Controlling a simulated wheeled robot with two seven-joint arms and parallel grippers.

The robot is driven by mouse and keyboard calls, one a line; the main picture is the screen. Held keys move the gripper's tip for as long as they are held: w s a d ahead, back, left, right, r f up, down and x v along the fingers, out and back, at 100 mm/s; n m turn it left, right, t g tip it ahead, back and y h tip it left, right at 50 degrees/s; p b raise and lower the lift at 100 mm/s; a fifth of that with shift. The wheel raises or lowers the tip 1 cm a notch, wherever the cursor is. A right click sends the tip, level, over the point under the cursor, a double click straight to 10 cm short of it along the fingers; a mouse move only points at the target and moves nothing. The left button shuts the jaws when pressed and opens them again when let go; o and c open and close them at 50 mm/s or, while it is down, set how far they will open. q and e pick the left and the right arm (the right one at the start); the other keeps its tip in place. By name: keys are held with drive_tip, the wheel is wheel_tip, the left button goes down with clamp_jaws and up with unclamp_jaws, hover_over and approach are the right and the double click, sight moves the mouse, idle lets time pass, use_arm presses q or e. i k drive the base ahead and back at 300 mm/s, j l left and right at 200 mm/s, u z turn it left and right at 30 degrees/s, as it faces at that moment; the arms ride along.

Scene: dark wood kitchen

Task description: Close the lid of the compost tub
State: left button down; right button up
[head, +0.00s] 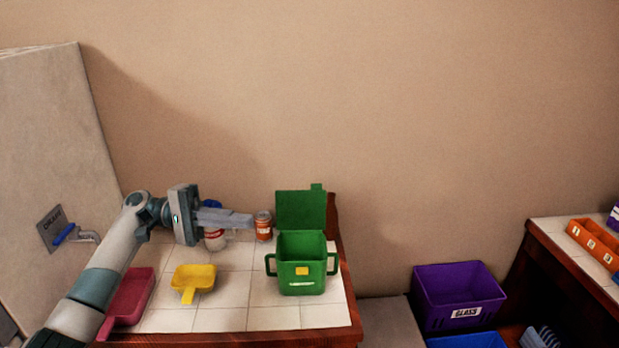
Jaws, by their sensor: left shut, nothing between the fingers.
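The green compost tub (301,285) stands on the tiled counter, with a handle on each side and a yellow label on its front. Its green lid (300,209) stands upright at the back, hinged open, with a tab on its top edge. The tub's open top shows. My left gripper (250,220) comes in from the left, shut and empty, with its fingers pointing right. In the picture its fingertips are a little left of the lid; their exact depth is hard to tell. My right gripper is not in view.
An orange can (263,227) and a partly hidden jar (215,241) stand near the gripper. A yellow scoop (194,280) and a red dustpan (130,293) lie left of the tub. A purple glass bin (459,291) is lower right, beyond the counter's edge.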

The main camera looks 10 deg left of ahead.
sight(295, 210)
drive_tip(key=i, duration=1.1)
